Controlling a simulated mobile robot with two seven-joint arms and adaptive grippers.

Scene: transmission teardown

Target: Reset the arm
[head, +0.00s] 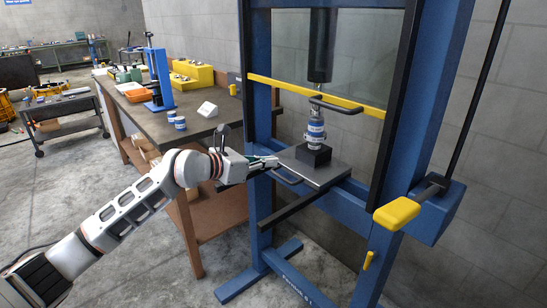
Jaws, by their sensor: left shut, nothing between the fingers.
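My left arm reaches in from the lower left, and my left gripper (270,162) is shut and empty. Its fingertips are at the left edge of the press plate (322,172), close to a dark handle (288,178); I cannot tell whether they touch. On the plate stands a black block (313,155) with a blue-and-white cylindrical part (315,131) upright on it. The dark press ram (320,45) hangs above that part with a gap between them. A yellow-handled lever (397,214) sticks out at the right of the blue press frame (257,215). My right gripper is not in view.
A yellow bar (300,90) crosses the press front. A dark cart (62,105) stands far left. Lower-left floor is clear.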

